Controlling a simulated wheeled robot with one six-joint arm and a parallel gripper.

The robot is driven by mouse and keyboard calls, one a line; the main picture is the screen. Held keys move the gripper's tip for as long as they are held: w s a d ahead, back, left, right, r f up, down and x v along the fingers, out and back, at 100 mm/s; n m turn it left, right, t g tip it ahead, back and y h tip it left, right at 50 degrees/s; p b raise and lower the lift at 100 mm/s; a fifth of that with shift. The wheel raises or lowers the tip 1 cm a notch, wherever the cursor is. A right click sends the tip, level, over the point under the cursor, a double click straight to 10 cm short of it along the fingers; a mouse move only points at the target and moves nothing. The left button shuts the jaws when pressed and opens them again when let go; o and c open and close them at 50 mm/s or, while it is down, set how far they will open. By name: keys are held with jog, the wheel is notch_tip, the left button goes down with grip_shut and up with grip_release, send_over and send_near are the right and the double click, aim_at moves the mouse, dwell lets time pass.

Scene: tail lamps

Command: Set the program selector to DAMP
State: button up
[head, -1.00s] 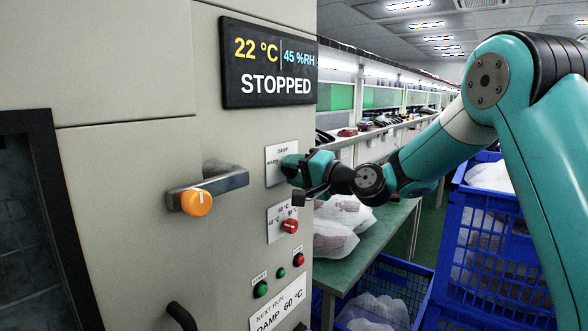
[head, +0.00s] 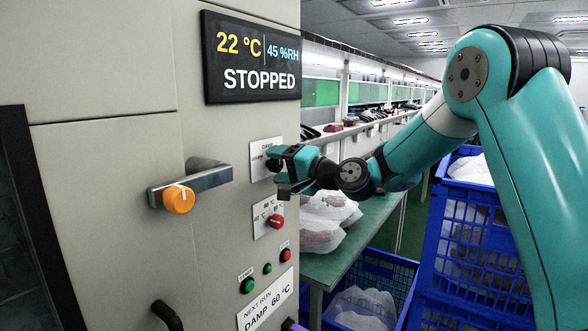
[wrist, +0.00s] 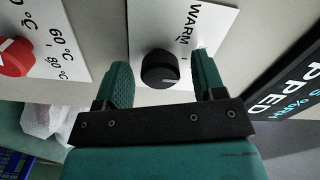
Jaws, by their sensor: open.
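The program selector is a round black knob (wrist: 160,70) on a white plate marked WARM (wrist: 146,24). A pale pointer mark shows on the knob's right side in the wrist view; the word it points to cannot be read there. My gripper (wrist: 162,63) is open, with one teal finger on each side of the knob; I cannot tell whether they touch it.
Below is a red temperature knob (head: 276,221), with green (head: 247,286) and red (head: 285,255) buttons lower down. A lever with an orange knob (head: 179,199) juts out to the left. The display (head: 252,58) reads STOPPED; a card (head: 267,305) reads NEXT RUN DAMP 60 °C. Blue crates (head: 470,220) stand right.

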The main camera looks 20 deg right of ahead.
jog(key=b+v, duration=0.6)
jog(key=v, duration=1.1)
jog(key=shift+b, duration=0.3)
